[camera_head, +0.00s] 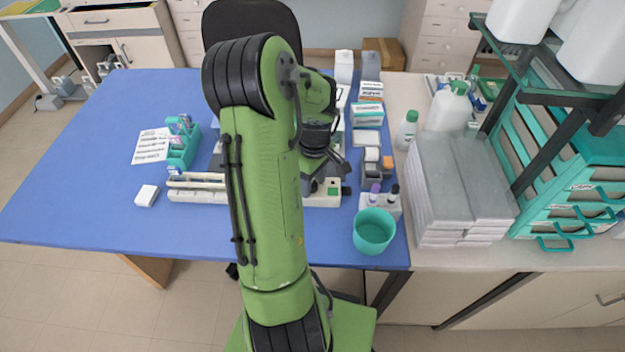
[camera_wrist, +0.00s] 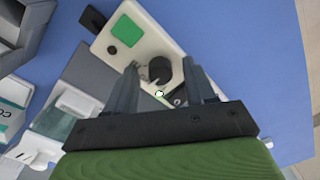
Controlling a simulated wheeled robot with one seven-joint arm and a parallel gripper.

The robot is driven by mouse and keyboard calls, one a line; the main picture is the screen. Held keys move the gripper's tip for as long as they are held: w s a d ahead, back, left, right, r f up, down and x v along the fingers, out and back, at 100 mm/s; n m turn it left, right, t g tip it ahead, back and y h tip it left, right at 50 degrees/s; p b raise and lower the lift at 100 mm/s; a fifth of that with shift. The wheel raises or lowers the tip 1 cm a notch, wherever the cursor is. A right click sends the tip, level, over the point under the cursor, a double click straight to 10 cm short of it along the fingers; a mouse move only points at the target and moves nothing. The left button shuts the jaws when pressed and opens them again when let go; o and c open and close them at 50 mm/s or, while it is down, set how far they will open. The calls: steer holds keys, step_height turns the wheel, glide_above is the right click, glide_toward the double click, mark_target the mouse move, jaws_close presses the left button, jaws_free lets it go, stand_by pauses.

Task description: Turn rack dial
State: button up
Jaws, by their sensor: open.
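The rack's dial is a dark round knob (camera_wrist: 160,70) on a white panel, seen in the wrist view. A green square (camera_wrist: 127,31) is on the same panel. My gripper (camera_wrist: 161,66) is open, with one finger on each side of the knob and visible gaps between. How deep the fingers reach around it I cannot tell. In the head view, the white device's right end (camera_head: 323,200) shows with a green square (camera_head: 333,189), and my arm hides much of the rest. My gripper there is mostly hidden behind my wrist.
A teal cup (camera_head: 374,231) and dark-capped bottles in a white holder (camera_head: 380,205) stand right of the device. A teal rack (camera_head: 183,147) and a small white box (camera_head: 147,195) are on the left. The blue table (camera_head: 80,180) is clear at far left.

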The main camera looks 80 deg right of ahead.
jaws_close()
stand_by(0.3)
steer(key=m+b, duration=0.1)
steer(key=m, duration=0.3)
steer(key=shift+m, duration=0.4)
steer(key=m, duration=0.5)
steer(key=shift+r, duration=0.1)
stand_by(0.4)
jaws_free()
